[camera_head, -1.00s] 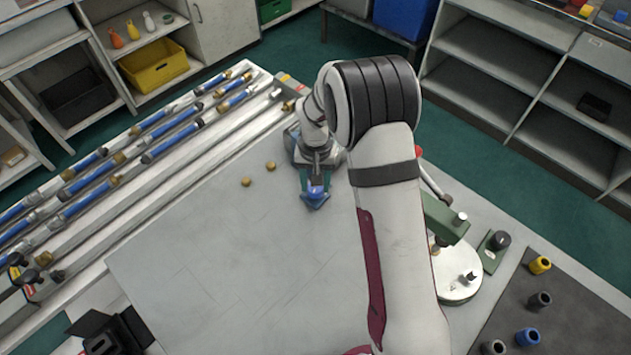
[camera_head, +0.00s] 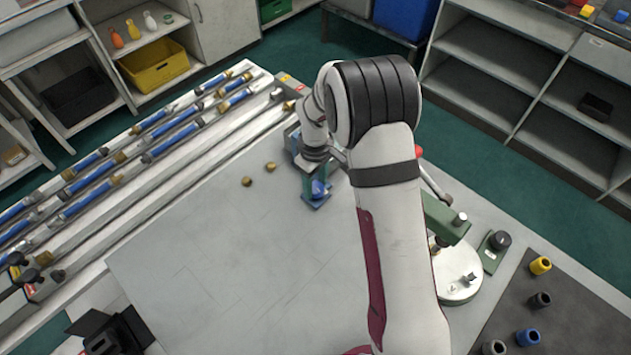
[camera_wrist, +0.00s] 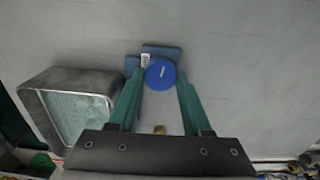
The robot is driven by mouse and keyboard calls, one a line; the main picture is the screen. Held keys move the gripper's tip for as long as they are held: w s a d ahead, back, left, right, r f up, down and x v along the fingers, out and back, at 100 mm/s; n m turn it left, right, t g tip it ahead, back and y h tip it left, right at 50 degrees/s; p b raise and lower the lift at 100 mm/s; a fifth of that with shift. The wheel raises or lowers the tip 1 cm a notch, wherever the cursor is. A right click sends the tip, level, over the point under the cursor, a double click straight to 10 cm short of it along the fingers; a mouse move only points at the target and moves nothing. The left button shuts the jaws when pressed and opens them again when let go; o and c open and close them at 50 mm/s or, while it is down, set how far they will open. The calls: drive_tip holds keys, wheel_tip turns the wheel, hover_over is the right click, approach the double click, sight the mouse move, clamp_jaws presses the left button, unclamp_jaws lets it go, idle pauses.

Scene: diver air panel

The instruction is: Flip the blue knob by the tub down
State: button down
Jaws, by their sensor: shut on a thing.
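The blue knob (camera_wrist: 160,73) is round with a small white mark on its face. It sits on a blue base (camera_wrist: 163,52) with a small white label. My gripper (camera_wrist: 160,85) has its green fingers on either side of the knob and is shut on it. A metal tub (camera_wrist: 70,105) with a pale, textured content stands to the left in the wrist view. In the head view the knob (camera_head: 319,188) shows below my gripper (camera_head: 314,180), partly hidden by it. My wrist hides most of the tub there.
Rows of blue-and-metal tubes (camera_head: 90,175) lie at the left. A green device with a round white plate (camera_head: 457,275) stands right of my arm. The panel's front is clear.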

sight(315, 187)
drive_tip(key=shift+n, duration=1)
drive_tip(key=shift+c, duration=1.7)
unclamp_jaws()
wheel_tip(315, 187, up, 16)
drive_tip(key=shift+f, duration=0.1)
